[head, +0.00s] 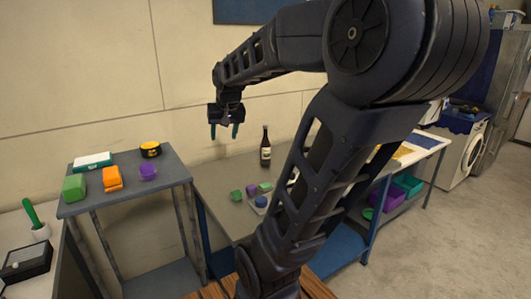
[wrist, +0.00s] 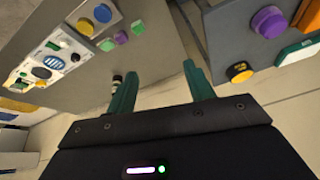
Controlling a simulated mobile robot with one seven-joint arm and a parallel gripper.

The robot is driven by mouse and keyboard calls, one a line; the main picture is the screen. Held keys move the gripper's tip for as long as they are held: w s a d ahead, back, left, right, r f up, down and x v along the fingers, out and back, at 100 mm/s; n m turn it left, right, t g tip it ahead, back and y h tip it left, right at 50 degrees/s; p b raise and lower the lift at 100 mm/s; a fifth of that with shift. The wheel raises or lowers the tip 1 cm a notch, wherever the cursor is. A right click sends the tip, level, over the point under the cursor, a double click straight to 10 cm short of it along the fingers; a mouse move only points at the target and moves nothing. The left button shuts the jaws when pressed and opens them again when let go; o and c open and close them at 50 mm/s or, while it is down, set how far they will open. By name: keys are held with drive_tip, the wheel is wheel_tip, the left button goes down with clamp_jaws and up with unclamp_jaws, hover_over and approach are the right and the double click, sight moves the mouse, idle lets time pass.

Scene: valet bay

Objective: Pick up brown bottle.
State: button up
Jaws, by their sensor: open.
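The brown bottle (head: 265,148) stands upright on the grey table, near its back edge by the wall. It is dark with a pale label. My gripper (head: 224,130) is up in the air left of the bottle in the head view, apart from it, with its two teal fingers pointing down. The gripper (wrist: 160,70) is open and empty in the wrist view. There, a small dark and white shape (wrist: 117,79) beside the left finger looks like the bottle, partly hidden by that finger.
The grey table (head: 222,190) also holds a green block (head: 236,196), a purple block (head: 251,190) and other small items; my arm hides part of it.

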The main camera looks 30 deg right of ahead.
drive_tip(key=w+d+m+h, duration=0.2)
drive_tip(key=w+d+m, duration=0.2)
drive_tip(key=w+d, duration=1.1)
drive_tip(key=m+g+h, duration=0.1)
drive_tip(key=m+h, duration=0.2)
drive_tip(key=m, duration=0.1)
approach(265, 126)
drive_tip(key=w+x, duration=0.1)
drive_tip(key=x, duration=1.2)
drive_tip(key=shift+s+d, duration=0.2)
drive_tip(key=shift+s, duration=0.05)
drive_tip(key=shift+c, duration=0.4)
clamp_jaws()
